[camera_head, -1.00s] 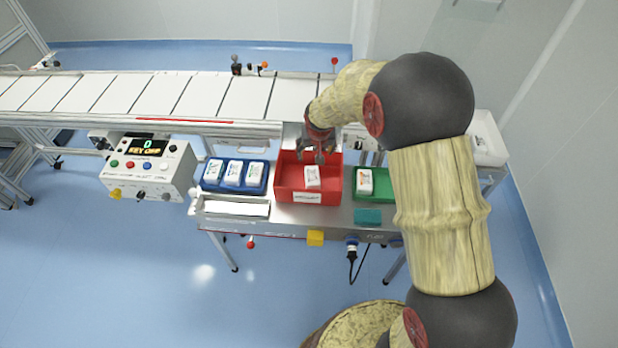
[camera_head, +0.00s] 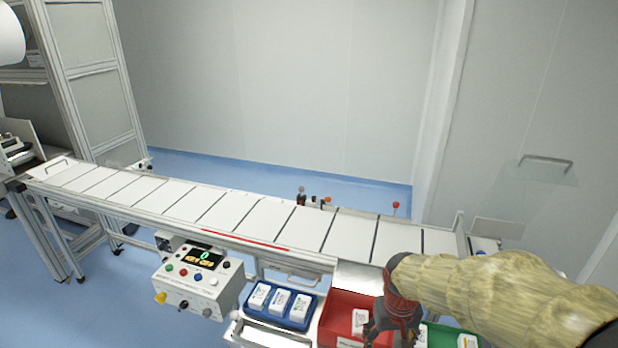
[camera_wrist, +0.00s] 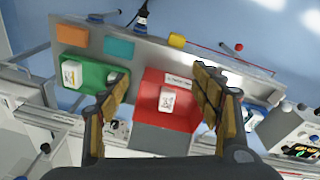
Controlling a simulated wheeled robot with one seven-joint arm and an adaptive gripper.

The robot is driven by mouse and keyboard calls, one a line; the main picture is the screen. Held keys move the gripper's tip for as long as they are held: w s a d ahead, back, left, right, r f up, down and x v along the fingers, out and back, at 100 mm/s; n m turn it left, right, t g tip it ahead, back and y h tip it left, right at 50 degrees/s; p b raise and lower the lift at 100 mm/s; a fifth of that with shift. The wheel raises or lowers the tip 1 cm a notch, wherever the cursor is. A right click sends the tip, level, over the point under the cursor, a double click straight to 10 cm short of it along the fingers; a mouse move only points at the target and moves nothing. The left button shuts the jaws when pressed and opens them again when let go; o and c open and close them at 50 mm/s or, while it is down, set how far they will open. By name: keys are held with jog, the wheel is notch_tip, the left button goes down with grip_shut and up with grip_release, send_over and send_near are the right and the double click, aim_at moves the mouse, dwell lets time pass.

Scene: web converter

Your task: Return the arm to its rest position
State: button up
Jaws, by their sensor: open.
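My gripper (camera_head: 392,330) is at the lower right of the head view, in front of the red bin. In the wrist view my gripper (camera_wrist: 160,100) has its two fingers spread wide apart with nothing between them. Beyond the fingers is the red bin (camera_wrist: 188,118) with one white packet (camera_wrist: 167,99) lying in it. The fingers are apart from the packet. My arm comes in from the right side of the head view and hides part of the red bin and the green tray.
A blue tray (camera_head: 300,322) with several white packets is left of the red bin (camera_head: 336,312). A green tray (camera_head: 440,334) with a packet is to the right. The conveyor (camera_head: 225,212) runs behind, with a control box (camera_head: 195,285) before it. Space above the belt is open.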

jog(key=s+r+t, duration=0.4)
jog(key=s+r, duration=1.2)
jog(key=r, duration=0.1)
jog(key=shift+t+y, duration=0.3)
jog(key=shift+r, duration=0.1)
dwell(0.7)
